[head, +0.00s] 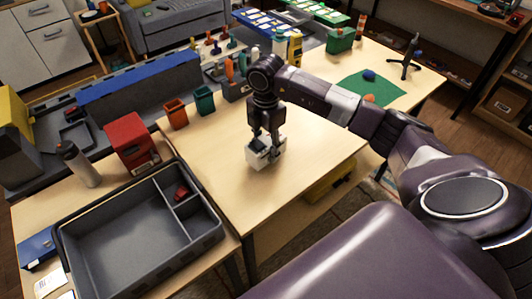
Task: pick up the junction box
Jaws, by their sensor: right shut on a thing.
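My right gripper (266,138) points straight down over the middle of the light wooden table. It is shut on a small white and dark box (263,158), which looks like the junction box. The fingers cover part of its top. The box is at or just above the tabletop; I cannot tell whether it touches. My left gripper is not in view.
A grey divided tray (122,238) with a small red piece (181,193) stands at the lower left. A red box (131,143) and a grey bottle (78,164) stand behind it. Orange (176,114) and green (205,100) bins line the table's left edge. The tabletop around the gripper is clear.

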